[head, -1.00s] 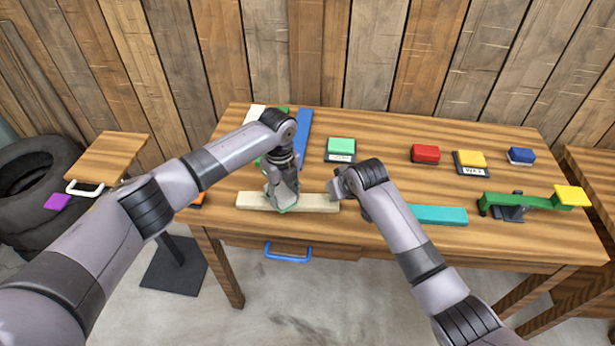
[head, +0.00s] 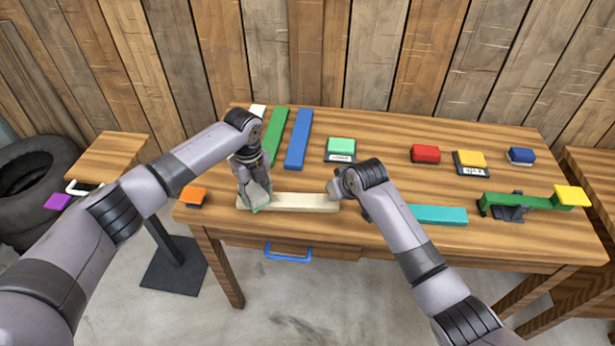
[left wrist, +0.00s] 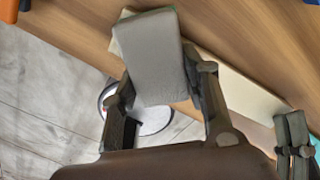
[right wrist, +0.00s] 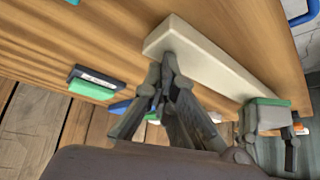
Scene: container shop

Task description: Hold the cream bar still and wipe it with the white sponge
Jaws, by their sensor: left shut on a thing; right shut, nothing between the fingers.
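The cream bar (head: 305,202) lies flat along the front edge of the table. My left gripper (head: 256,188) is shut on the white sponge (head: 258,198), which looks greyish with a green underside. The sponge is at the left end of the bar, against its top as far as I can see; it also shows in the left wrist view (left wrist: 157,60). My right gripper (head: 340,187) is shut and empty at the bar's right end. In the right wrist view its fingertips (right wrist: 168,72) overlap the bar (right wrist: 215,68); I cannot tell whether they touch it.
A teal bar (head: 437,214) lies right of my right gripper. A green beam on a stand (head: 525,201) is further right. Green (head: 275,136) and blue (head: 298,138) strips lie at the back left. An orange block (head: 194,195) sits at the left corner. Several coloured blocks line the back.

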